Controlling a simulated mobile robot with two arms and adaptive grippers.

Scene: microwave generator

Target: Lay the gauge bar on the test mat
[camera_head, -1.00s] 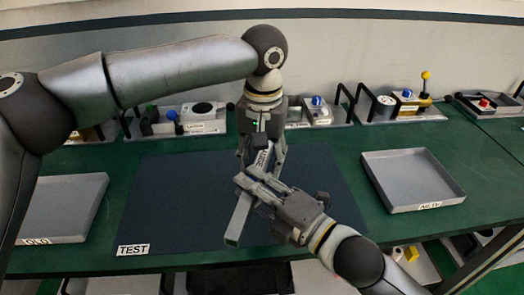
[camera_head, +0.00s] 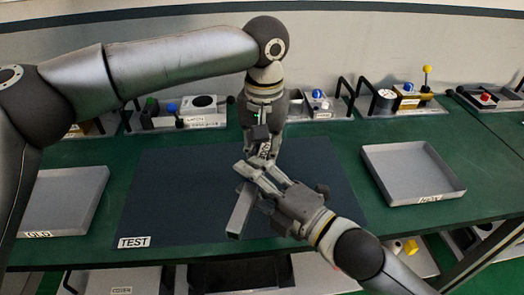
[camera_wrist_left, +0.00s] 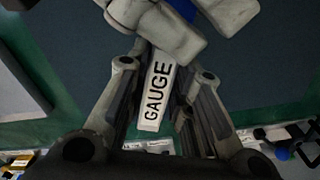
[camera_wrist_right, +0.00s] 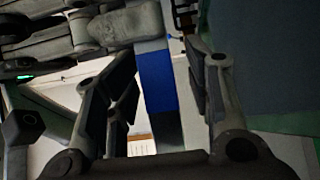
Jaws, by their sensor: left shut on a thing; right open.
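The gauge bar (camera_head: 241,212) is a long grey bar with a white GAUGE label (camera_wrist_left: 157,92) and a blue band (camera_wrist_right: 157,80). My left gripper (camera_head: 264,150) is shut on the labelled end. My right gripper (camera_head: 258,177) is open, its fingers on either side of the bar near the blue band; I cannot tell whether they touch it. The bar's plain end sticks out toward the front, over the dark test mat (camera_head: 165,200), apparently above it. The mat lies on the green table with a TEST label at its front left corner. The grippers hide the bar's middle.
A grey tray labelled OLD (camera_head: 65,205) stands left of the mat. An empty grey tray labelled NEW (camera_head: 412,172) stands to the right. Several fixtures with knobs and handles line the back edge. The mat's left part is clear.

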